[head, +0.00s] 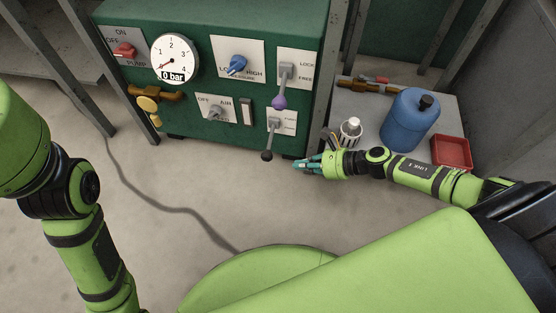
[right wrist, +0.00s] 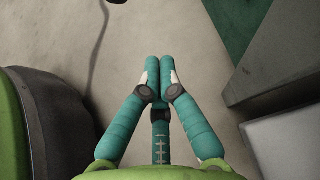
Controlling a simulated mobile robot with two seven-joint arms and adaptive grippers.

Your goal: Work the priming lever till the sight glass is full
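The green machine panel (head: 200,112) carries two levers. One lever, with a black ball end (head: 267,155), hangs down from a lower plate whose label is too small to read surely. The other, with a purple ball end (head: 279,101), hangs from a LOCK/FREE plate (head: 300,69). A narrow upright window, likely the sight glass (head: 247,112), looks dark; its level cannot be read. My right gripper (head: 298,165) is right of the black ball, apart from it. In the right wrist view its fingers (right wrist: 160,63) are together and empty. My left gripper is out of view.
The panel has a gauge (head: 175,57) near 0 bar, a red pump switch (head: 124,51), a blue LOW/HIGH knob (head: 236,65) and an AIR valve (head: 215,112). A blue jug (head: 408,122), white-capped bottle (head: 350,130) and red tray (head: 451,152) stand right. A frame post (head: 328,75) rises beside the machine.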

